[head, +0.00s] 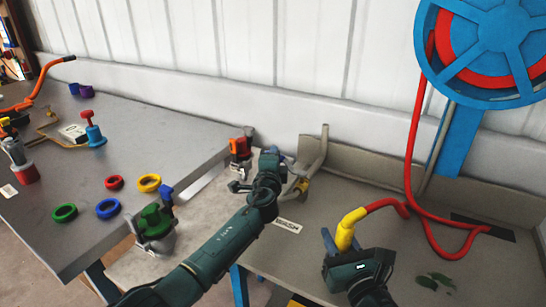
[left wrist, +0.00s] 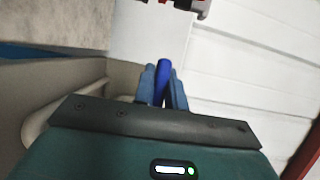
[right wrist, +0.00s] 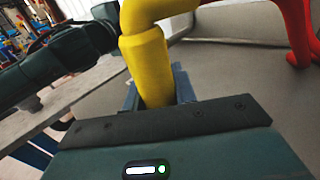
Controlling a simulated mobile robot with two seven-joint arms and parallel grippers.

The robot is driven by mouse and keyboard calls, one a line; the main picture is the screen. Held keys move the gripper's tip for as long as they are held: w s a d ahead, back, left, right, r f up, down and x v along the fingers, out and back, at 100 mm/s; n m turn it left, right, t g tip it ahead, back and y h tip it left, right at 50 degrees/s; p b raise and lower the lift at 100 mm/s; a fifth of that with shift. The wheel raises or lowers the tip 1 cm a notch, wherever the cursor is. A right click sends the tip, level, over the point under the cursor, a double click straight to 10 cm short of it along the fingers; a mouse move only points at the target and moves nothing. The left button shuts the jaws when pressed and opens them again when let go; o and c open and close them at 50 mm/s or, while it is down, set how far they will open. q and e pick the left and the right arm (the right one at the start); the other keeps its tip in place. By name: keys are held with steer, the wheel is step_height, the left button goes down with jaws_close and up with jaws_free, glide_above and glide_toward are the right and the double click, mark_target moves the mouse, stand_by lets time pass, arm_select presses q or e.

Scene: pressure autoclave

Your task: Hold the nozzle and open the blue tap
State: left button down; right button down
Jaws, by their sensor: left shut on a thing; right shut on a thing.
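The yellow nozzle (head: 347,229) is at the end of a red hose (head: 410,150) over the grey bench on the right. My right gripper (head: 338,244) is shut on the nozzle's lower part. In the right wrist view the yellow nozzle (right wrist: 146,62) rises from between the fingers. My left gripper (head: 278,160) is at the pipework near the wall. In the left wrist view its fingers are shut on the blue tap's handle (left wrist: 163,80). The tap's body is mostly hidden behind my arm, so I cannot tell how far it is turned.
A blue hose reel (head: 490,45) hangs at the upper right. A grey pipe (head: 318,150) stands by the wall. The left table (head: 150,130) bears several coloured rings and valves. A green valve (head: 153,222) stands left of my left arm. The right bench is mostly clear.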

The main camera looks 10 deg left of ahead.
arm_select(q)
steer(key=shift+w, duration=0.15)
steer(key=shift+w+d+r+m+g+h, duration=0.1)
steer(key=shift+w+d+m+g+h, duration=0.4)
steer(key=shift+m+h, duration=0.75)
steer(key=shift+w+d+f+m+g+h, duration=0.1)
steer(key=shift+w+d+m+g+h, duration=0.45)
steer(key=shift+h, duration=1.2)
steer(key=shift+w+d+r+m+g+h, duration=0.15)
steer(key=shift+w+d+m+h, duration=0.35)
steer(key=shift+m+h, duration=0.85)
steer(key=shift+w+a, duration=0.1)
steer(key=shift+w, duration=0.05)
steer(key=c, duration=1.4)
jaws_free()
steer(key=shift+c, duration=0.2)
steer(key=shift+a, duration=0.1)
